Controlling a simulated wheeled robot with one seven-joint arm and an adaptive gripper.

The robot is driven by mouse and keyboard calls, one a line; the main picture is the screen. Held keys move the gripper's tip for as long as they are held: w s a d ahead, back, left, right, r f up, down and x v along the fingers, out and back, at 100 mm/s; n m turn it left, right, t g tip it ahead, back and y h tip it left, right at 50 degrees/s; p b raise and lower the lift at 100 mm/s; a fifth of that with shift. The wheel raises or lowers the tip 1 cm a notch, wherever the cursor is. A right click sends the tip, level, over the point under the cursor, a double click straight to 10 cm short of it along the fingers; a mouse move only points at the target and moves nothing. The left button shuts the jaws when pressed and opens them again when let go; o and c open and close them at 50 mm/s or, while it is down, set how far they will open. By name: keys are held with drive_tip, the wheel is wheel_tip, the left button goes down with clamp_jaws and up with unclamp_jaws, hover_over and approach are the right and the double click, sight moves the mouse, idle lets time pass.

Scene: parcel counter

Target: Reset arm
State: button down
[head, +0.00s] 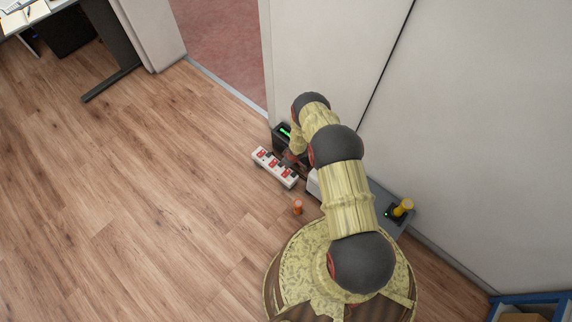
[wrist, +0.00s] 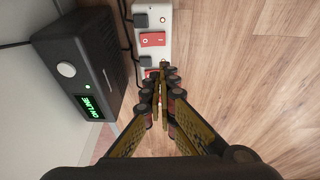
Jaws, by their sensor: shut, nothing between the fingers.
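A white power strip (head: 274,167) lies on the floor with red rocker switches and dark plugs along it. In the wrist view the strip (wrist: 168,18) runs away from my gripper. One red switch (wrist: 153,40) shows clear of the fingers; another (wrist: 151,73) is partly hidden behind the fingertips. My gripper (wrist: 163,68) is shut and empty, its tips over or against the strip by that partly hidden switch; contact cannot be told. I cannot read labels, tell which switch is the charger's, or tell the switch positions. In the head view my arm mostly hides the gripper.
A black box (wrist: 80,70) with a green lit display and a round button stands beside the strip, with cables between them. A small orange object (head: 297,206) is on the floor. A grey unit (head: 384,202) with a yellow-topped part stands by the wall. The floor at left is clear.

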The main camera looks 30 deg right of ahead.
idle(0.3)
drive_tip(key=s+d+r+m+g+h, duration=0.1)
drive_tip(key=s+d+r+g+h, duration=0.2)
drive_tip(key=s, duration=1)
wheel_tip(320, 180, up, 41)
drive_tip(key=s+a+m+g, duration=0.2)
drive_tip(key=m+g, duration=0.1)
drive_tip(key=s+a+r+t, duration=0.2)
drive_tip(key=s+a+r, duration=0.2)
drive_tip(key=r, duration=0.8)
drive_tip(key=s+a+r+t+y, duration=0.1)
drive_tip(key=s+a+r+t, duration=0.2)
drive_tip(key=r, duration=0.9)
drive_tip(key=s+a+r+t+y, duration=0.1)
drive_tip(key=s+a+r+t, duration=0.2)
drive_tip(key=s+a+r, duration=0.4)
drive_tip(key=s+r, duration=0.3)
drive_tip(key=r, duration=0.3)
drive_tip(key=shift+m, duration=0.3)
